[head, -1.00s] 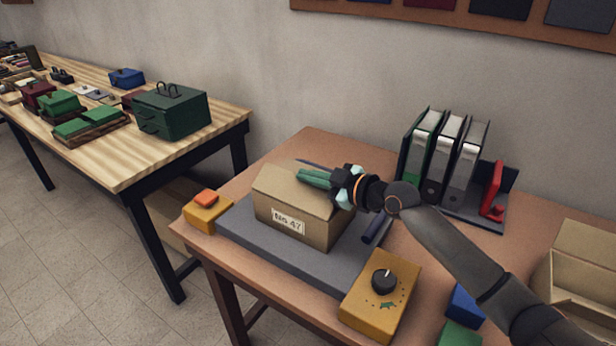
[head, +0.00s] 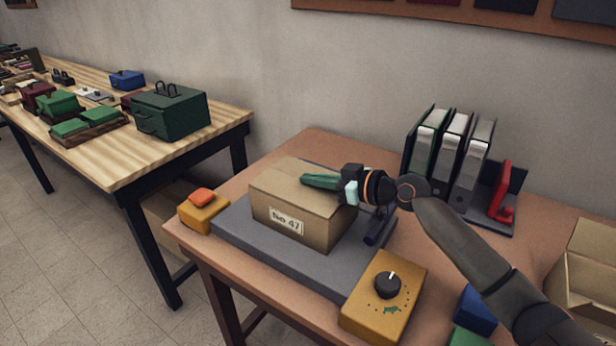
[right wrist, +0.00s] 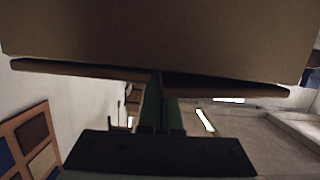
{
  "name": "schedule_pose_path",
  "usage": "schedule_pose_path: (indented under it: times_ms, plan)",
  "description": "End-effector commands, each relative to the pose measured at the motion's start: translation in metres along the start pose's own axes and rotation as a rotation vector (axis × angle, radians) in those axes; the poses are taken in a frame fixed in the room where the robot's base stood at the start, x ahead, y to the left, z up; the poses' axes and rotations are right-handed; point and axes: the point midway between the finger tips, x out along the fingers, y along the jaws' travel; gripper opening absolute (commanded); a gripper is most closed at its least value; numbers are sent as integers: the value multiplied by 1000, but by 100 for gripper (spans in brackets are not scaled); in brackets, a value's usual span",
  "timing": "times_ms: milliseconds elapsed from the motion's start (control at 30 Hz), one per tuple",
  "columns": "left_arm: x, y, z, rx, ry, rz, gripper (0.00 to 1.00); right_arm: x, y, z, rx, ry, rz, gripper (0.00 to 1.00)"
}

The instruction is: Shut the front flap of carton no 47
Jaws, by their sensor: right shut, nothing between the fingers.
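Carton no 47 (head: 272,204) is a brown box with a white "No 47" label (head: 286,221) on its front. It stands upright on a grey slab (head: 262,246). Its front flap (head: 290,187) lies over the top and looks flat or nearly so. My right gripper (head: 306,181) is shut and empty, its green fingers over the top of the carton near the flap. In the right wrist view, cardboard (right wrist: 160,35) fills the upper part and the fingers (right wrist: 155,95) reach its edge; contact looks likely but is not certain. My left gripper is not in view.
A yellow box with a black dial (head: 387,285) stands at the slab's near right, and a yellow box with an orange button (head: 202,198) at its left end. Binders (head: 450,150) stand behind; an open carton (head: 590,270) is at the right.

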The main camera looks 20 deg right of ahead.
Motion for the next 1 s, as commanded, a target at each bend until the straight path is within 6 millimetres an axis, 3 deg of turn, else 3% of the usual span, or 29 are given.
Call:
schedule_pose_path:
  times_ms: [733,1000]
  plan:
    - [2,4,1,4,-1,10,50,1,1,2,52,1,-13,0]
    - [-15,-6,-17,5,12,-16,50,-1,-4,-28,52,2,-11,0]
